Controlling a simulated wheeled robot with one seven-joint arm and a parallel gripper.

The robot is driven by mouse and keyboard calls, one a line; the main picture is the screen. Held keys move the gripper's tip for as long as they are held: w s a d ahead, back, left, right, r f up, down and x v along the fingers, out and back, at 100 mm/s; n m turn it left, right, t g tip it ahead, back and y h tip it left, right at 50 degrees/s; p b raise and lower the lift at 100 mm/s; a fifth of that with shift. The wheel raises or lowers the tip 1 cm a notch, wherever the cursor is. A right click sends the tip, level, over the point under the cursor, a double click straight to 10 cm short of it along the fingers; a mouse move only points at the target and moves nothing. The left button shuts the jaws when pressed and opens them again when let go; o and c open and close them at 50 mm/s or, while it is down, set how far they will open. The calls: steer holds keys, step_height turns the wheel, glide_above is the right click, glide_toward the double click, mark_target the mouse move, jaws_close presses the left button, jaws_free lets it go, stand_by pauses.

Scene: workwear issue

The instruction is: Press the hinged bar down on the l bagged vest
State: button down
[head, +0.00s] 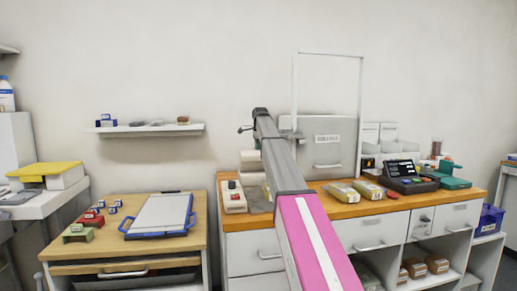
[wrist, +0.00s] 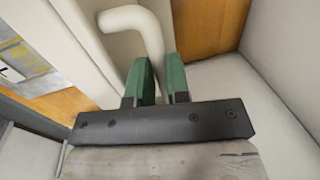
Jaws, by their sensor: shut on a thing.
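In the wrist view my gripper (wrist: 160,80) has its two green fingers around the end of a cream curved handle (wrist: 140,22), shut on it. The handle rises beside a long cream bar (wrist: 78,35), which appears to be the hinged bar. A bagged item with a pale label (wrist: 22,62), partly cut off, lies left of the bar; its size mark is not readable. A cream device with a red button (head: 232,197) shows left of the arm on the wooden counter.
Two yellowish bagged packs (head: 342,192) lie on the counter (head: 345,209) right of my arm. A dark keypad device (head: 408,177) stands beyond them. A tall thin frame (head: 294,85) rises behind. A separate table with a blue-edged board (head: 160,213) is at left.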

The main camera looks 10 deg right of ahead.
steer(key=shift+s, duration=0.9)
steer(key=c, duration=1.1)
jaws_free()
steer(key=shift+r, duration=0.15)
step_height(320, 180, up, 10)
steer(key=s, duration=0.2)
steer(key=shift+s+r, duration=0.2)
steer(key=shift+s, duration=0.05)
